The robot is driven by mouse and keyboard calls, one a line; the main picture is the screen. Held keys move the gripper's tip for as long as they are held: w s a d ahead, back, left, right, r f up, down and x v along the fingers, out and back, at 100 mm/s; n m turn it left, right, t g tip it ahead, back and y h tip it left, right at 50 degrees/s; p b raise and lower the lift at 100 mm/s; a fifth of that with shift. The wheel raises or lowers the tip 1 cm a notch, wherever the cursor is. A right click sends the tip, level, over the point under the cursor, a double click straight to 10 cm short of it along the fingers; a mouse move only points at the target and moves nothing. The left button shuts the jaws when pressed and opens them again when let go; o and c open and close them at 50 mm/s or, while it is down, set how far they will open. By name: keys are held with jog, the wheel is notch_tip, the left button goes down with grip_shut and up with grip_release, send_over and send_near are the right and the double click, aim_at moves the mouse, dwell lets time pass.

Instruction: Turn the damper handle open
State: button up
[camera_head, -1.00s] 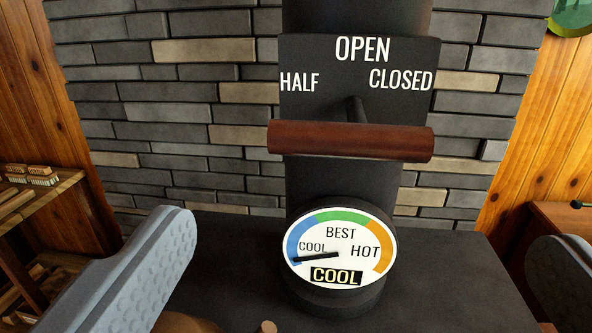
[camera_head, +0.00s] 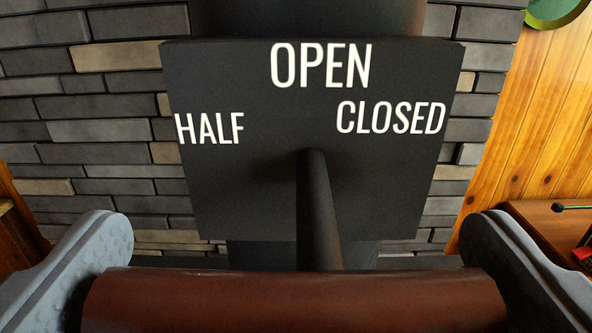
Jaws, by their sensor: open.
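The damper handle is a thick reddish-brown bar (camera_head: 295,303) lying level across the bottom of the view. A dark rod (camera_head: 317,210) joins it to a black plate (camera_head: 215,190) marked HALF, OPEN and CLOSED. OPEN (camera_head: 321,66) is at the top, HALF (camera_head: 210,128) at the left, CLOSED (camera_head: 391,118) at the right. My gripper (camera_head: 300,255) is open, with one grey padded finger at each end of the bar. I cannot tell whether the fingers touch the bar ends. The bar's lower edge is partly cut off by the frame.
The dark stove pipe (camera_head: 310,18) runs behind the plate. A grey brick wall (camera_head: 95,110) stands behind it, with wood panelling (camera_head: 540,120) at the right. A brown wooden surface (camera_head: 548,235) with a few items on it is at the right edge.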

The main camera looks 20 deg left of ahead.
jog(key=shift+x, duration=1)
jog(key=c, duration=0.8)
jog(key=shift+d, duration=0.15)
